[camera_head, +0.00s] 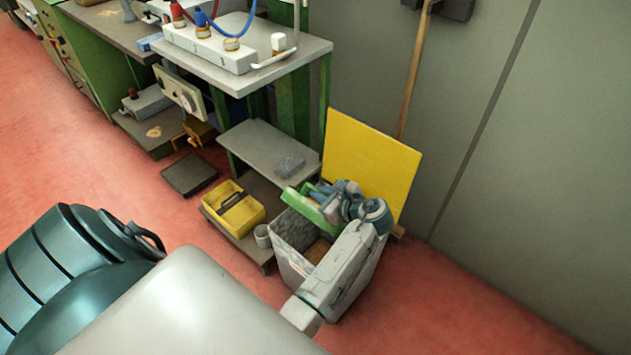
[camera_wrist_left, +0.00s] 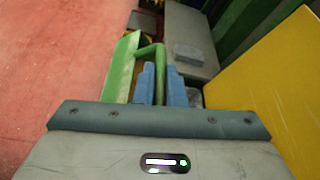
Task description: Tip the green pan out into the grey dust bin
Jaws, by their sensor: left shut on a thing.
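The green pan (camera_head: 308,208) is above the back of the grey dust bin (camera_head: 293,230), slanted in the head view. My left gripper (camera_head: 330,190) reaches over the bin and is shut on the pan's handle. In the left wrist view, the pan (camera_wrist_left: 122,66) shows nearly edge-on, and its green handle runs to the blue fingers of the gripper (camera_wrist_left: 160,84). The pan's contents cannot be made out. Something brownish shows inside the bin, partly hidden by my forearm. My right gripper is out of view.
A yellow panel (camera_head: 372,160) stands close behind the bin. A yellow caddy (camera_head: 235,208) and a small grey cup (camera_head: 262,236) are left of it. A grey shelf (camera_head: 255,142) holding a grey block (camera_head: 290,166) is close by. Red floor is open at the left.

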